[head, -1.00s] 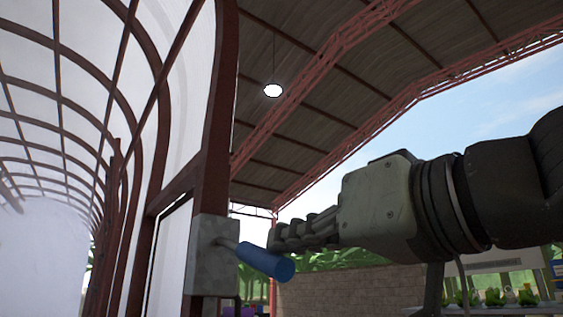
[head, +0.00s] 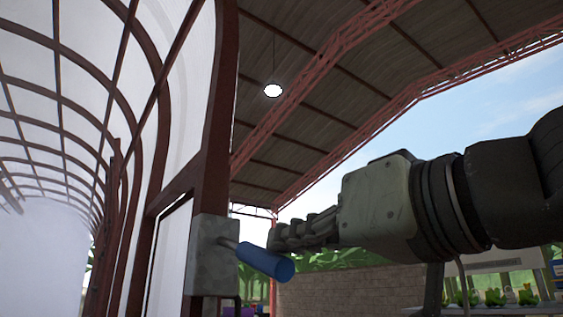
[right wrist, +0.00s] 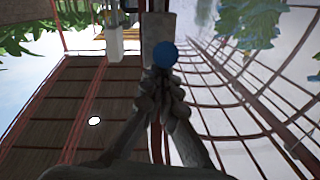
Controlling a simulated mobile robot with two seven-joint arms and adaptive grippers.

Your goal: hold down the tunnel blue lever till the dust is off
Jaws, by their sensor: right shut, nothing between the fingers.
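The blue lever (head: 265,262) sticks out from a grey box (head: 212,262) on the tunnel's red-brown end frame. It tilts down toward me. My right gripper (head: 274,236) is shut and empty, with its fingertips at the upper side of the blue handle; I cannot tell for sure whether they touch. In the right wrist view the round blue end of the lever (right wrist: 165,55) shows just beyond the shut fingertips (right wrist: 161,78). Pale white haze (head: 42,255) fills the lower part of the tunnel (head: 75,130). My left gripper is not in view.
The tunnel's ribbed wall and red-brown post (head: 218,130) stand left of the lever. A lamp (head: 273,90) hangs from the roof. A low brick wall (head: 345,292) and potted plants (head: 510,296) are behind. The air around my right arm is mostly free.

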